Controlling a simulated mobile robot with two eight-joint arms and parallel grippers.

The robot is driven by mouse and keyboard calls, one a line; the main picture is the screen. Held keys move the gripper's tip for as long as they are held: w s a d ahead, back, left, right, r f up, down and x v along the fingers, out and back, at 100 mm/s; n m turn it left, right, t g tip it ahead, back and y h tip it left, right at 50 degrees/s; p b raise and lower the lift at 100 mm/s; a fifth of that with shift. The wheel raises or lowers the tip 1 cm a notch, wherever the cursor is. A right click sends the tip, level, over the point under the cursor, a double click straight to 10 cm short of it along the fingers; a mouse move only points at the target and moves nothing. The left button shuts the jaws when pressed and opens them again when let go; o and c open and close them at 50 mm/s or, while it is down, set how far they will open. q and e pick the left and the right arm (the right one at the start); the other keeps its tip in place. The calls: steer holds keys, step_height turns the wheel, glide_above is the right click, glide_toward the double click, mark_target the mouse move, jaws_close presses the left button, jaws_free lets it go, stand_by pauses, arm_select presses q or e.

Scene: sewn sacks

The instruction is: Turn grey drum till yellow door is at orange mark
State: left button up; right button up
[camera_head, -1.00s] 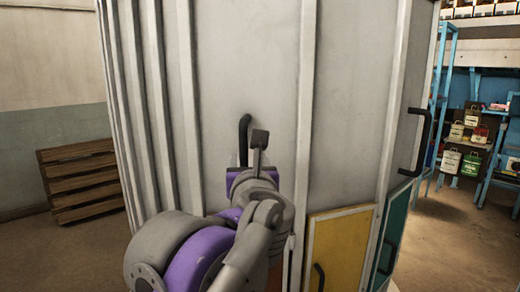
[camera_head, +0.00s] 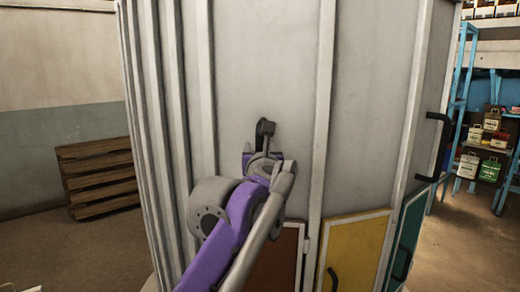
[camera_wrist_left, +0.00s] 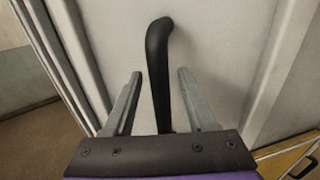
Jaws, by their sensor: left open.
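The grey drum (camera_head: 265,60) is a tall ribbed, panelled body filling the middle of the head view. Its yellow door (camera_head: 355,250) is low, right of centre, between a brown door (camera_head: 273,262) and a teal door (camera_head: 408,240). My left gripper (camera_head: 266,130) is at a black bar handle (camera_head: 260,128) on the drum, hiding much of it. In the left wrist view my open left gripper (camera_wrist_left: 160,76) has one finger on each side of this handle (camera_wrist_left: 158,50), with gaps visible. I see no orange mark. My right gripper is not in view.
Another black handle (camera_head: 436,145) is on the drum's right side. A wooden slatted stack (camera_head: 97,178) stands by the left wall. Blue shelving (camera_head: 460,105) with several cans stands at right. Floor shows clear on both sides of the drum.

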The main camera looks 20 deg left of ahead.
arm_select(q)
jaws_close()
stand_by(1.3)
